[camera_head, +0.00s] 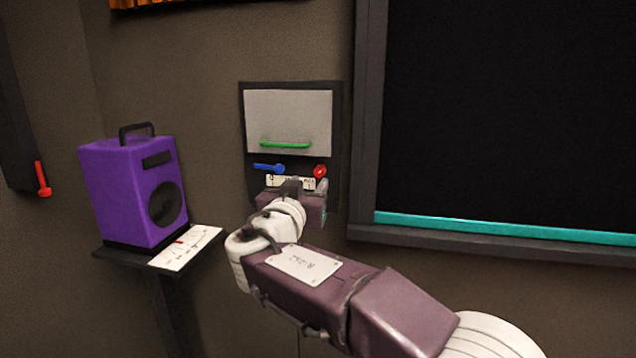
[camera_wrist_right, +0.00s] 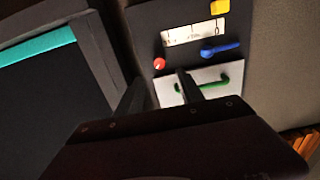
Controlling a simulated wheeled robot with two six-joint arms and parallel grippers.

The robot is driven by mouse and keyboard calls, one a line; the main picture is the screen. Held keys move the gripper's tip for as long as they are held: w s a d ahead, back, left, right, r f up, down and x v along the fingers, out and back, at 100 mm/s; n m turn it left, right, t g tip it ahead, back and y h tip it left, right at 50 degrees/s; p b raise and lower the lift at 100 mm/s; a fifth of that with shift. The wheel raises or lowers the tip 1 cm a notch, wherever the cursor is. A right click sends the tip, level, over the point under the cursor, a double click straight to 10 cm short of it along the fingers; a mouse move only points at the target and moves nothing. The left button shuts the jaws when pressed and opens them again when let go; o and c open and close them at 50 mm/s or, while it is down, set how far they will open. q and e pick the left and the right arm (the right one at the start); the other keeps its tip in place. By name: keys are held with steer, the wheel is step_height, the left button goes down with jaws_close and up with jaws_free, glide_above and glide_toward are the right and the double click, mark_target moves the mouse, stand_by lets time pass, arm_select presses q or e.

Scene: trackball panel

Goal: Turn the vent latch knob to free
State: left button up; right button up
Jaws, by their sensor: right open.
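A dark wall panel (camera_head: 336,130) carries a blue lever-shaped knob (camera_head: 268,167) and a red round knob (camera_head: 320,171). The pictures do not show clearly which is the vent latch knob. In the right wrist view the blue knob (camera_wrist_right: 220,49) and red knob (camera_wrist_right: 159,64) appear beside a white label strip (camera_wrist_right: 194,33). A pale hatch (camera_head: 288,115) with a green handle (camera_head: 286,144) sits above the knobs. My right gripper (camera_head: 306,187) is open and empty, in front of the panel's lower part, partly hiding it. My left gripper is out of view.
A purple speaker (camera_head: 133,190) stands on a small shelf left of the panel, with a white card (camera_head: 187,247) beside it. A dark framed window (camera_head: 500,110) lies to the right. A yellow part (camera_wrist_right: 220,6) shows on the panel in the wrist view.

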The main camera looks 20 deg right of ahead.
mark_target(318, 172)
steer(key=p+x, duration=0.1)
steer(key=x, duration=0.7)
steer(key=shift+w+d+p, duration=0.3)
steer(key=shift+p, duration=0.05)
jaws_close()
